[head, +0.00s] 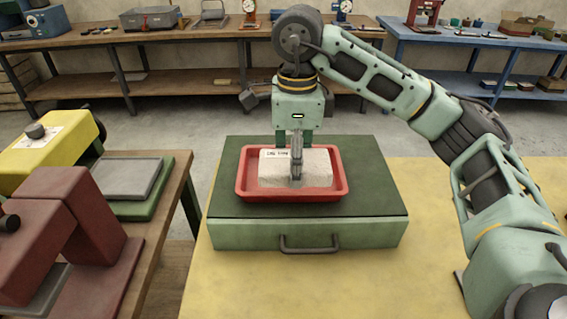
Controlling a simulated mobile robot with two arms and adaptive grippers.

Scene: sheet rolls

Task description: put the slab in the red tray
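The slab (314,168) is a pale, speckled block with dark lettering on a lighter label. It lies level within the rim of the red tray (341,187), near its middle. I cannot tell whether its underside touches the tray floor. My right gripper (296,163) comes down from above, with one dark finger in front of the slab's near face. The other finger is hidden, so its grip on the slab is unclear. My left gripper is out of view.
The red tray sits on a green case (375,206) with a dark handle, on a yellow table (440,215). Yellow and dark red machines (75,215) crowd a wooden bench at left. Benches with tools line the back wall. The table is clear right of the case.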

